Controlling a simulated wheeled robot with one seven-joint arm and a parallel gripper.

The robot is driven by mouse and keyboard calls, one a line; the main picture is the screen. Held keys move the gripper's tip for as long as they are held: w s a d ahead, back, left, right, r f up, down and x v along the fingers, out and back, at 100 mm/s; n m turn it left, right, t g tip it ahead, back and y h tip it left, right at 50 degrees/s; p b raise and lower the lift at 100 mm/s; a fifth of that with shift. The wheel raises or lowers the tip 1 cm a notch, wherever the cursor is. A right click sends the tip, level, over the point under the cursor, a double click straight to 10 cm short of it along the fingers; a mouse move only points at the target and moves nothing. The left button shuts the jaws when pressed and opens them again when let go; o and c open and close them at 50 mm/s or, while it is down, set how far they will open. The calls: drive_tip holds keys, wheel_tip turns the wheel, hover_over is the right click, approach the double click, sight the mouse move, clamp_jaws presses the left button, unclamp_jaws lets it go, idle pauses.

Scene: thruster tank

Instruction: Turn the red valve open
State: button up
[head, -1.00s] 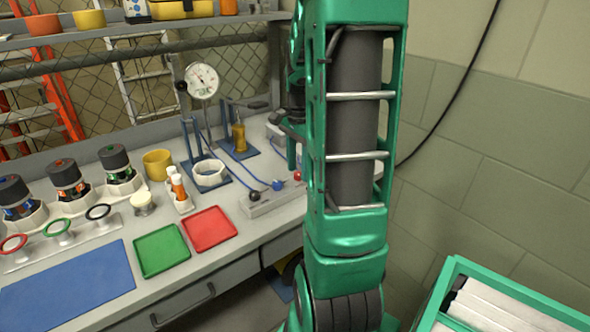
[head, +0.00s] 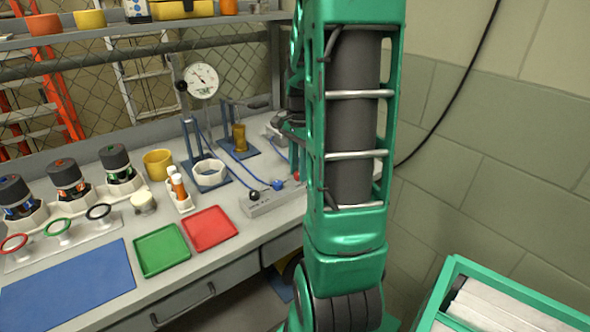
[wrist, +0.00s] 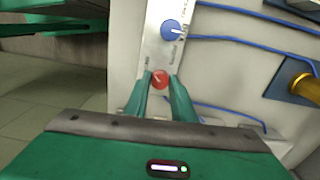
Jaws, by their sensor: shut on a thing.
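The red valve (wrist: 160,79) is a small round knob on a pale manifold strip (wrist: 153,50), seen in the wrist view. My gripper (wrist: 161,82) is shut on the red valve, with one green finger on each side of it. In the head view the red valve (head: 297,176) shows only as a small red spot beside my arm, which hides my fingers there. The manifold (head: 272,202) sits near the right end of the bench. A blue knob (head: 277,185) and a black knob (head: 254,195) are on the same manifold.
A dial gauge (head: 202,80) stands behind the manifold. Blue hoses and a brass cylinder (head: 239,137) on a blue stand are close by. Red (head: 209,229) and green (head: 161,251) trays lie to the left. A green-rimmed crate (head: 520,290) is at lower right.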

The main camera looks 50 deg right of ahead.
sight(297, 173)
drive_tip(key=n, duration=0.4)
drive_tip(key=shift+w+r+n, duration=0.1)
drive_tip(key=shift+w+n, duration=0.05)
drive_tip(key=shift+n, duration=0.25)
drive_tip(key=n, duration=0.9)
drive_tip(key=shift+w, duration=0.1)
drive_tip(key=shift+n, duration=1.8)
drive_tip(key=o, duration=1.1)
drive_tip(key=shift+c, duration=0.2)
wheel_tip(297, 173, up, 11)
drive_tip(key=shift+f, duration=0.2)
